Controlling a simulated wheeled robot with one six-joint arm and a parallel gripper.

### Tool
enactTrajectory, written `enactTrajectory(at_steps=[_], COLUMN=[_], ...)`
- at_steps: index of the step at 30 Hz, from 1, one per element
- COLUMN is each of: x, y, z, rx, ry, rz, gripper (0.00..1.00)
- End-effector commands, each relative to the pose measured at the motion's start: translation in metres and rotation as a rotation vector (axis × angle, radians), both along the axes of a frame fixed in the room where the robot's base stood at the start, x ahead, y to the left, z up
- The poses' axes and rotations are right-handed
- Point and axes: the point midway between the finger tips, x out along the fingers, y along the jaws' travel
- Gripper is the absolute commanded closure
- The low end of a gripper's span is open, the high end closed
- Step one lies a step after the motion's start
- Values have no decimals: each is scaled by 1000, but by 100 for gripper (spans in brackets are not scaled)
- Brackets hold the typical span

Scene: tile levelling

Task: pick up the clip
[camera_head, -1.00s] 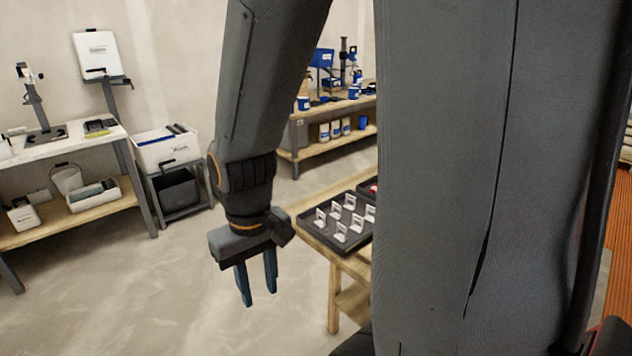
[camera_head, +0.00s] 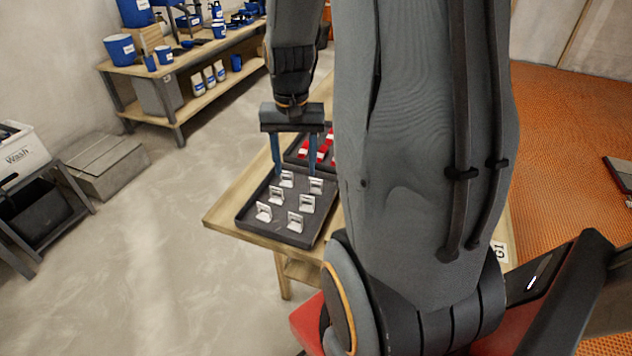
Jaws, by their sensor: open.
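Several white clips (camera_head: 264,212) stand upright in a dark tray (camera_head: 268,234) on a wooden table. Two of them, a far left clip (camera_head: 287,179) and a far right clip (camera_head: 316,185), are nearest to my gripper in the picture. My gripper (camera_head: 295,174) points down over the far end of the tray, with its two blue fingers spread apart and nothing between them that I can be sure is held. I cannot tell how high the fingertips are above the clips.
A second dark tray with red pieces (camera_head: 318,150) lies behind the first, partly hidden by my arm. The wooden table (camera_head: 226,213) has a bare left edge. A shelf bench (camera_head: 110,68) with blue containers stands at the back left. Open floor (camera_head: 150,250) lies left of the table.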

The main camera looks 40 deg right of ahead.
Motion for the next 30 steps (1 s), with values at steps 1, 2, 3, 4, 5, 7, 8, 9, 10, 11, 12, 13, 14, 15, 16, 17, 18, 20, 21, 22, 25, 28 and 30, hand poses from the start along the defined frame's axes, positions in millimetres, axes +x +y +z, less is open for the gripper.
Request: enactTrajectory(at_steps=[1, 2, 3, 4, 5, 7, 8, 9, 10, 11, 12, 13, 14, 15, 16, 17, 18, 20, 21, 22, 25, 28, 30], x=[0, 1, 1, 2, 2, 2, 2, 2, 3, 3, 3, 3, 3, 4, 4, 4, 4, 5, 5, 6, 8, 8, 7], y=[-23, -33, -45, -53, -59, -68, -71, -72, -72, -72, -72, -71, -71, -70, -70, -70, -69, -67, -66, -65, -62, -63, -63], z=[3, 3, 3, 3, 3, 2, 0, -3, -5, -8, -12, -16, -19, -22, -24, -27, -30, -35, -40, -44, -56, -67, -73], rx=[1, 2, 2, 2, 3, 3, 2, 3, 3, 3, 3, 3, 3, 3, 3, 3, 3, 3, 3, 3, 3, 3, 3], ry=[4, 4, 6, 6, 6, 6, 7, 8, 8, 8, 8, 8, 8, 8, 8, 8, 8, 8, 10, 8, 8, 8, 8], rz=[-78, -119, -164, -191, -215, -251, -260, -267, -270, -270, -269, -268, -267, -266, -265, -265, -264, -263, -262, -261, -261, -262, -262], gripper=[48, 48, 48, 48, 48, 48, 48, 48, 48, 48, 48, 48, 48, 48, 48, 48, 48, 48, 48, 48, 48, 48, 48])
